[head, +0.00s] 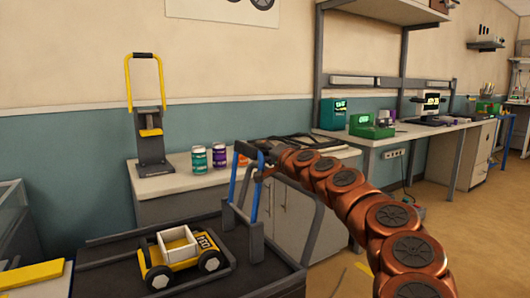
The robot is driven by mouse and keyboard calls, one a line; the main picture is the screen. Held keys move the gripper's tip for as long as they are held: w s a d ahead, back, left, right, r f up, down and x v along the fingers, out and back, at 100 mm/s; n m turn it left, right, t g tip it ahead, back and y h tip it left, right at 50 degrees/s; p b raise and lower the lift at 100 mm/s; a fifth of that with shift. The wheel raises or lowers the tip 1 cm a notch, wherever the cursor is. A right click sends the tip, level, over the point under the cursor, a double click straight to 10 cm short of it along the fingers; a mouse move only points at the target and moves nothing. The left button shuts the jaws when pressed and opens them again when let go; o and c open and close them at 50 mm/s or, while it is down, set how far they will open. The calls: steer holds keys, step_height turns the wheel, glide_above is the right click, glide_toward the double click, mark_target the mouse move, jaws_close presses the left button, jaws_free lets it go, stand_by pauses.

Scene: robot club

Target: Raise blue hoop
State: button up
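The blue hoop (234,181) stands upright, leaning slightly, at the far right side of the dark cart. Its two blue bars rise from a grey base. My gripper (262,153) is at the top of the hoop and overlaps it in the head view.
A yellow hoop (141,57) stands upright on a grey stand on the white cabinet, beside several cans (199,159). A yellow toy truck (180,254) sits on the dark cart top (110,270) at the front. A workbench (385,136) stands right; open floor lies at far right.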

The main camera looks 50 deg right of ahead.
steer(key=shift+a+f, duration=0.1)
steer(key=shift+v, duration=3.7)
steer(key=shift+s, duration=0.1)
